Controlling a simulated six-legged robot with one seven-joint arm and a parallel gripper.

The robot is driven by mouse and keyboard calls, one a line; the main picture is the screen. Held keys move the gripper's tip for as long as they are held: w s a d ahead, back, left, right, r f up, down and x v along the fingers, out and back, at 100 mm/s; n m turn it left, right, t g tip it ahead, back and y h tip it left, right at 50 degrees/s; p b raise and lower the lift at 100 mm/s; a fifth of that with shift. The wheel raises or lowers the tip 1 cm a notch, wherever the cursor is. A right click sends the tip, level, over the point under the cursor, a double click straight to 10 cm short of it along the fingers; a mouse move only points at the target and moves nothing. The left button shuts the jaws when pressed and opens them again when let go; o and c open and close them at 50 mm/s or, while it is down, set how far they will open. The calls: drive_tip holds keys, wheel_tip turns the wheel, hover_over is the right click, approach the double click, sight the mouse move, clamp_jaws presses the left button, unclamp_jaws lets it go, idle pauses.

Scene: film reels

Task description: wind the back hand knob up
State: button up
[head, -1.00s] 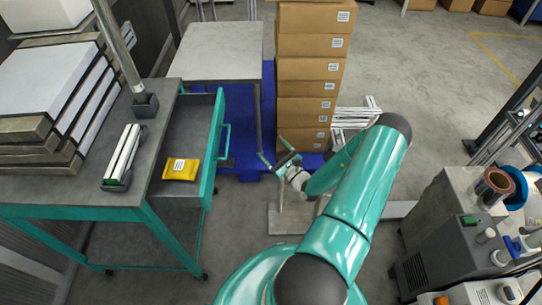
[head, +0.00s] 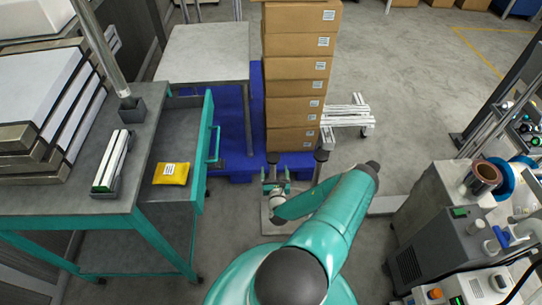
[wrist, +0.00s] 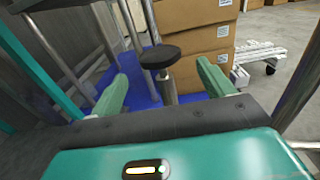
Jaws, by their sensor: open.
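A dark round hand knob (wrist: 160,57) tops a grey upright post in the wrist view. It shows between my two green fingers, slightly beyond their tips, and no contact is visible. My gripper (wrist: 162,82) is open and empty. In the head view my gripper (head: 275,187) is low over a pale base plate (head: 270,222). A dark knob (head: 272,158) stands just beyond it there, and a second dark knob (head: 321,155) is to its right. I cannot tell for sure which is the back one. My forearm hides part of the stand.
A stack of cardboard boxes (head: 297,70) on a blue pallet (head: 228,125) stands close behind the knobs. A teal workbench with an open drawer (head: 205,150) is at left. Grey machines (head: 440,235) stand at right. Open floor lies beyond the boxes to the right.

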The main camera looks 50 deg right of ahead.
sight(273, 154)
drive_tip(key=x, duration=0.9)
drive_tip(key=c, duration=1)
